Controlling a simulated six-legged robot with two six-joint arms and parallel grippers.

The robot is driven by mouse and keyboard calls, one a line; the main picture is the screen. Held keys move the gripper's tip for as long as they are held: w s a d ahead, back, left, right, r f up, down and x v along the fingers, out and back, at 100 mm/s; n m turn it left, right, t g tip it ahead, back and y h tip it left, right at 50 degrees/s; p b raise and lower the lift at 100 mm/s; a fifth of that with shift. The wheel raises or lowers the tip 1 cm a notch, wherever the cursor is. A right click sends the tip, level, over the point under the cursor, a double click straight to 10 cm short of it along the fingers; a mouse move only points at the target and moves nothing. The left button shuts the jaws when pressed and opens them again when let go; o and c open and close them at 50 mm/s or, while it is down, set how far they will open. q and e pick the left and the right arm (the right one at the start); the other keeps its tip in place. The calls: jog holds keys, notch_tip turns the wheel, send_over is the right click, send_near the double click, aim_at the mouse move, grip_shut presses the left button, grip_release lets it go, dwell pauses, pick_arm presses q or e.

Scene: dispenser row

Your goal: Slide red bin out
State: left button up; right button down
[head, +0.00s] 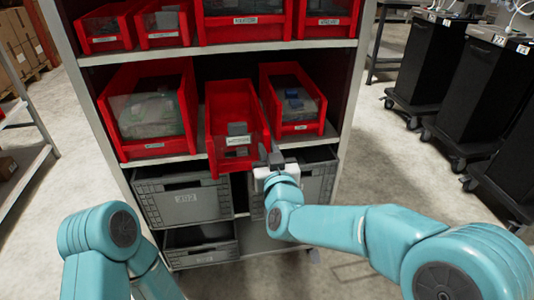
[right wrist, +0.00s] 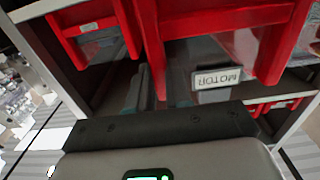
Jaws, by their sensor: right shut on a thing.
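The middle red bin (head: 211,122) on the middle shelf juts out past the shelf's front edge, farther than its neighbours, and tilts slightly down at the front. It holds grey pieces and has a white label on its front. My right gripper (head: 270,152) is at the bin's front right corner, shut on its right side wall. In the right wrist view the bin (right wrist: 262,45) shows upside down with a label reading MOTOR, and the gripper's dark fingers (right wrist: 152,85) are at its wall. My left arm shows at the lower left, its gripper out of view.
Red bins stand left (head: 120,110) and right (head: 270,95) of it on the shelf (head: 180,158). More red bins are above and grey crates (head: 185,200) below. Black wheeled carts (head: 480,100) stand at the right. Floor is open in front.

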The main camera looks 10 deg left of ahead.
jog(key=c, duration=1)
grip_release()
jog(key=shift+w, duration=0.1)
jog(key=shift+o, duration=0.2)
jog(key=v, duration=1.6)
jog(key=shift+p, duration=0.35)
